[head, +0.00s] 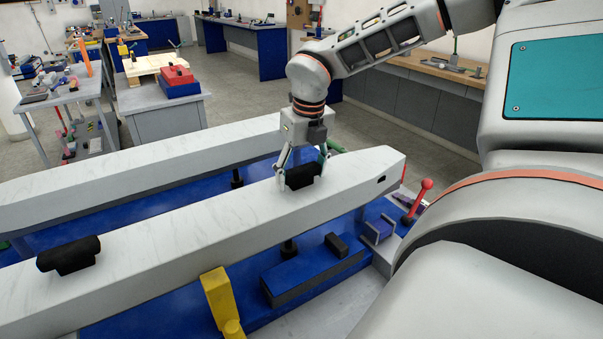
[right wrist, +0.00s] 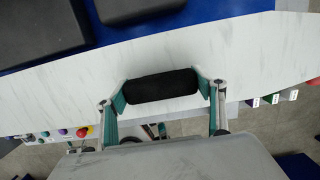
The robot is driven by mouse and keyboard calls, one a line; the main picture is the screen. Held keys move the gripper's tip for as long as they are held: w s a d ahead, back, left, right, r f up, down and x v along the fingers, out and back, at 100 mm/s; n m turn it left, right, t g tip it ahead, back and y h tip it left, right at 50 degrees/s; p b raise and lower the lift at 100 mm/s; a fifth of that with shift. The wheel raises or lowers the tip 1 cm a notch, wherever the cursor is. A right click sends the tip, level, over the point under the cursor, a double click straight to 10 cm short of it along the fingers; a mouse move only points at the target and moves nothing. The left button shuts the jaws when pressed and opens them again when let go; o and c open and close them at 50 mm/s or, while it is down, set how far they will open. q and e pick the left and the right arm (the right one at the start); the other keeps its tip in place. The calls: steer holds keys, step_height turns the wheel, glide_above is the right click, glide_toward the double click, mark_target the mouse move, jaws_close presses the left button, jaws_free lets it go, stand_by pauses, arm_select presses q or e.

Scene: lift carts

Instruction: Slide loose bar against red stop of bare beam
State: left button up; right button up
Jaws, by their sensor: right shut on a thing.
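Two long pale marbled beams lie side by side over blue supports in the head view. The near beam (head: 150,245) carries two black handles, one at its left (head: 68,255) and one towards its right end (head: 301,177). The far beam (head: 110,180) shows no handles. My right gripper (head: 302,165) reaches down to the near beam and is shut on its right handle. In the right wrist view that handle (right wrist: 162,86) lies lengthwise between the two fingertips. I cannot make out a red stop on either beam for certain. My left gripper is out of view.
A red-knobbed lever (head: 420,195) stands right of the near beam's end. A yellow post (head: 220,300) and a blue block (head: 315,275) are in front of it. A grey table (head: 160,100) with a red box (head: 178,80) stands behind. Floor is clear between.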

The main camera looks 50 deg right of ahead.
steer(key=o, duration=2.2)
steer(key=shift+c, duration=0.2)
steer(key=shift+s+d+f, duration=0.1)
steer(key=shift+s+f, duration=0.1)
steer(key=shift+w+r, duration=0.1)
steer(key=shift+r, duration=0.4)
step_height(320, 180, up, 11)
steer(key=s, duration=0.1)
steer(key=shift+s+a+r, duration=0.2)
steer(key=shift+s+a, duration=0.05)
steer(key=shift+a, duration=0.1)
